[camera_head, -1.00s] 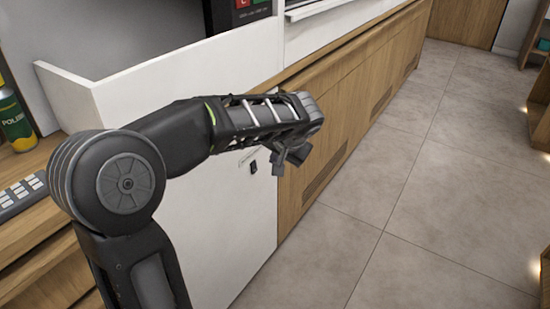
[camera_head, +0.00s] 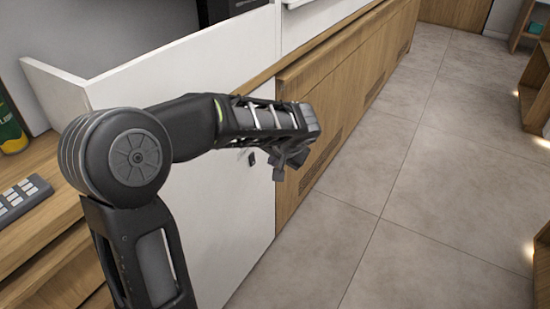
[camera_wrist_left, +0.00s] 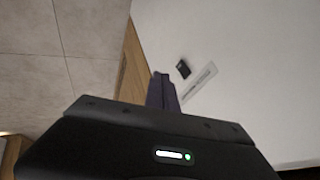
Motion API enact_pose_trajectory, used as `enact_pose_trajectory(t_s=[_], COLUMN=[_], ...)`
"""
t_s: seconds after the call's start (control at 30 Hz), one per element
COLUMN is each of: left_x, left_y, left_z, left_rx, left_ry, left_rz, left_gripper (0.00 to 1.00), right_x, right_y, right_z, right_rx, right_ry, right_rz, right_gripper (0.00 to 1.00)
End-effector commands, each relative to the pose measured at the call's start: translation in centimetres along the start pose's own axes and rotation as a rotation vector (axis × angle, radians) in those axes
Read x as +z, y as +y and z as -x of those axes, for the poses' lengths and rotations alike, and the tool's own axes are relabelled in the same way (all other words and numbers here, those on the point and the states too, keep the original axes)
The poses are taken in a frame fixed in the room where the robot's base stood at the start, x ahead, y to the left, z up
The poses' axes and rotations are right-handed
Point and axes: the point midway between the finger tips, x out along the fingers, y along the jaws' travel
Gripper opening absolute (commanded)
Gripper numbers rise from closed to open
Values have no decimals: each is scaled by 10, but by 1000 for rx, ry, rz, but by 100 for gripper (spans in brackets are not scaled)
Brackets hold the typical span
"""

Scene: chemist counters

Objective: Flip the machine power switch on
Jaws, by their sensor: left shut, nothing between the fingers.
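The power switch (camera_head: 252,159) is a small black rocker on the white side panel (camera_head: 215,205) of the machine. In the left wrist view the switch (camera_wrist_left: 183,68) sits beside a pale label strip (camera_wrist_left: 199,82). My left gripper (camera_head: 279,172) is shut and empty, just right of the switch in the head view. In the left wrist view its closed fingers (camera_wrist_left: 162,91) point toward the panel, close to the switch and apart from it in the picture. I cannot tell the exact gap to the panel. My right gripper is not in view.
Wooden cabinet fronts (camera_head: 345,85) run back beyond the white panel. A wooden counter with a grey keypad (camera_head: 20,198) and a green bottle (camera_head: 9,125) is at the left. The tiled floor (camera_head: 420,190) at the right is clear, with wooden shelving (camera_head: 538,95) at its edge.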

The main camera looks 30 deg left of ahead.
Motion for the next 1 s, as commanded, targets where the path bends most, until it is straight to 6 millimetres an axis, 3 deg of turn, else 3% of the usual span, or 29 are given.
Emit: enact_pose_trajectory(t_s=[0.3,0.4,0.6,1.0], left_x=[2,2,2,2], left_y=[-2,-18,-32,-34], left_z=[-66,-72,-81,-82], left_rx=[-2,-2,0,-1], left_ry=[-3,-1,0,1], left_rz=[2,4,1,-1], left_gripper=[0,0,0,0], right_x=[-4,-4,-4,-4], right_y=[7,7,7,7], right_z=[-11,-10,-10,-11], right_rx=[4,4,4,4], right_ry=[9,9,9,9], right_rz=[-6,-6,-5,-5], right_gripper=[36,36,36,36])
